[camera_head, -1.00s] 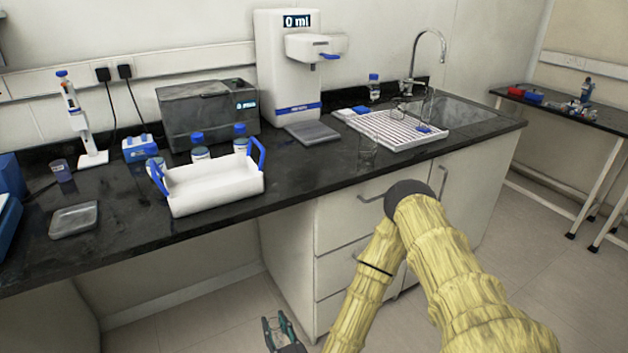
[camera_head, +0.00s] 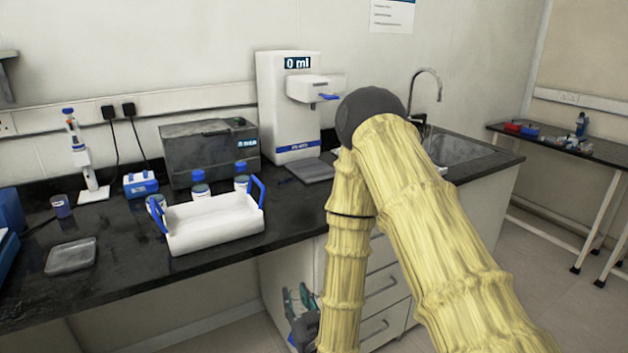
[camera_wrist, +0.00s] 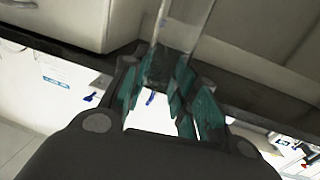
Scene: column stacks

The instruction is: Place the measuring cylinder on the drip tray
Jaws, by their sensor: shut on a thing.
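The cylinder cannot be made out in the head view. The grey drip tray (camera_head: 311,171) lies on the counter at the foot of the white dispenser (camera_head: 288,108), partly hidden by my arm. Nothing shows on its visible part.
A white carrier with blue handles (camera_head: 212,222) stands near the counter's front edge, with blue-capped bottles (camera_head: 199,184) behind it. A grey box machine (camera_head: 210,150) stands left of the dispenser. My arm hides most of the area before the sink (camera_head: 458,149).

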